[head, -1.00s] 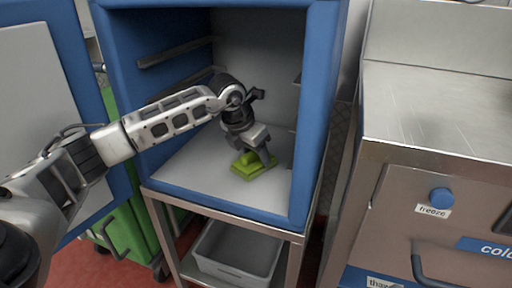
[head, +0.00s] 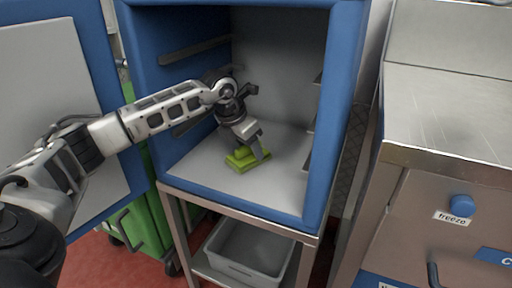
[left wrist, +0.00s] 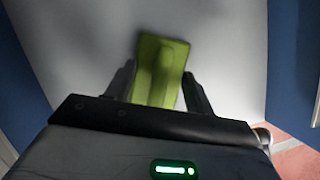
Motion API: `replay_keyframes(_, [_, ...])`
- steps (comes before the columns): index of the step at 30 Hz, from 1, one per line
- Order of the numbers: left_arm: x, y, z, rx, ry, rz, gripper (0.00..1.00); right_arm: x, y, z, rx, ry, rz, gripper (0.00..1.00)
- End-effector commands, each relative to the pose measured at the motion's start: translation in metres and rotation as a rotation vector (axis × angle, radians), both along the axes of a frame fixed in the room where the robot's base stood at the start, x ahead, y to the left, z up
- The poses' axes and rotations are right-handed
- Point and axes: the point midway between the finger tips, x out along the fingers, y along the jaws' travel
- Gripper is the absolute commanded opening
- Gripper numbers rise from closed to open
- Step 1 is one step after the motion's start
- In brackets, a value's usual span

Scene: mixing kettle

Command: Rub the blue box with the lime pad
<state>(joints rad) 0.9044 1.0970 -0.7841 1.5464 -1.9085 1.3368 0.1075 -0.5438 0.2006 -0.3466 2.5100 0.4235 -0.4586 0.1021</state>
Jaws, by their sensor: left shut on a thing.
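The blue box (head: 338,110) stands open-fronted on a metal stand, with a grey inside and its door swung out to the left. My left arm reaches into it. My left gripper (head: 248,152) is shut on the lime pad (head: 240,163), low over the box's grey floor. In the left wrist view, the pad (left wrist: 160,70) shows between the two fingers (left wrist: 160,90), with the pale floor around it. I cannot tell for sure whether the pad touches the floor. My right gripper is not in view.
The open door (head: 50,110) fills the left side. Rails (head: 195,50) line the box's inner walls. A grey bin (head: 248,250) sits on the stand's lower shelf. A green container (head: 140,225) stands behind the door. A steel machine with a blue knob (head: 461,205) is at the right.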

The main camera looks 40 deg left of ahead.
Motion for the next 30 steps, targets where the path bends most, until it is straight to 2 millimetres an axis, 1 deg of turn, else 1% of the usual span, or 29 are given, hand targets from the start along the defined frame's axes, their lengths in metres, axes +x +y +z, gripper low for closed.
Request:
replay_keyframes(1, [-0.002,0.006,-0.001,0.002,0.005,0.004,0.31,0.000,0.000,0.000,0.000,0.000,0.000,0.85])
replay_keyframes(3, [-0.003,0.010,-0.001,0.001,0.004,0.001,0.31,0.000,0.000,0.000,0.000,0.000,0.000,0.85])
replay_keyframes(11, [-0.005,0.020,0.000,0.002,0.002,0.002,0.31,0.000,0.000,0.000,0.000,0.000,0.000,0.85])
replay_keyframes(21, [-0.012,0.046,-0.002,0.001,0.003,0.002,0.31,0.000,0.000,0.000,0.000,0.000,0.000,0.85])
replay_keyframes(27, [-0.012,0.048,0.002,0.000,0.002,0.000,0.31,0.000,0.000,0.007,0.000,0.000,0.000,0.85])
replay_keyframes(30, [-0.011,0.046,0.000,0.001,0.001,-0.001,0.31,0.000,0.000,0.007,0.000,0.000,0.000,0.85])
